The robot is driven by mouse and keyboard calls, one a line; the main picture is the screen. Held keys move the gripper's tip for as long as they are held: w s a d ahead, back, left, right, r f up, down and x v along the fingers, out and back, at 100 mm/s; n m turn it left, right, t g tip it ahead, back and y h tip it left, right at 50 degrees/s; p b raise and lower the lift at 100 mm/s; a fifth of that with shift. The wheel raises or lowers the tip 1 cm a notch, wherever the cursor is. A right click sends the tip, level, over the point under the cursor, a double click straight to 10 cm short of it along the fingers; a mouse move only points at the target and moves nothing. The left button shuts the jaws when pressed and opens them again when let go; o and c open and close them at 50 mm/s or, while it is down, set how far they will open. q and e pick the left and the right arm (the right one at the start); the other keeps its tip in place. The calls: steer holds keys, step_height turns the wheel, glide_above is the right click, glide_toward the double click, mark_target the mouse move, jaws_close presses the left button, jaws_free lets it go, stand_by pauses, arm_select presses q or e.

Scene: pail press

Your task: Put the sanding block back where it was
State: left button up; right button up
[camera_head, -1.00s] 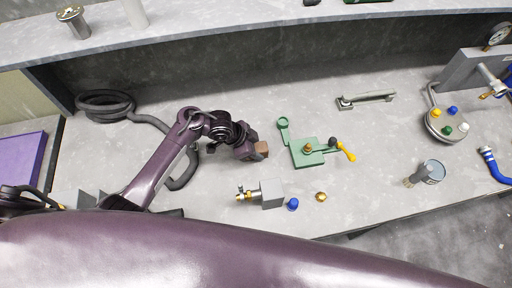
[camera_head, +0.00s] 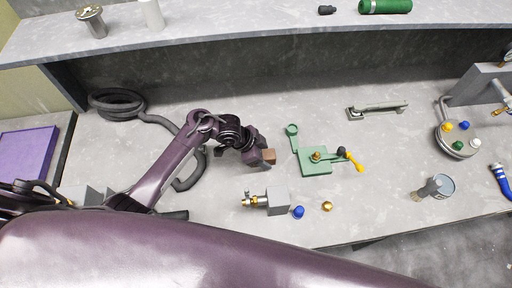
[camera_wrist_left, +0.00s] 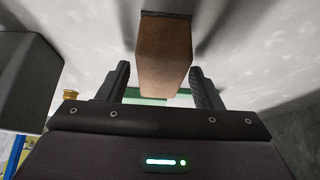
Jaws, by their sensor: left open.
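The sanding block (camera_head: 269,156) is a small brown block on the grey bench, left of the green fixture. My left gripper (camera_head: 262,157) is right at it, reaching in from the left. In the left wrist view the block (camera_wrist_left: 165,52) is brown with a dark strip at its far end. Its near end lies between the two dark fingers of my left gripper (camera_wrist_left: 160,80). The fingers are open, with a gap visible on each side of the block. Whether the block rests fully on the bench is hard to tell. My right gripper is not in view.
A green fixture (camera_head: 316,160) with a yellow handle stands just right of the block. A grey box with a brass fitting (camera_head: 277,201), a blue cap (camera_head: 298,212) and a brass nut (camera_head: 327,206) lie in front. A dark hose (camera_head: 118,103) coils at left.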

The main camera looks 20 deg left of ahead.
arm_select(q)
steer(key=v, duration=1.1)
steer(key=shift+a+r+b, duration=0.15)
steer(key=shift+r+b, duration=0.05)
steer(key=shift+b, duration=0.1)
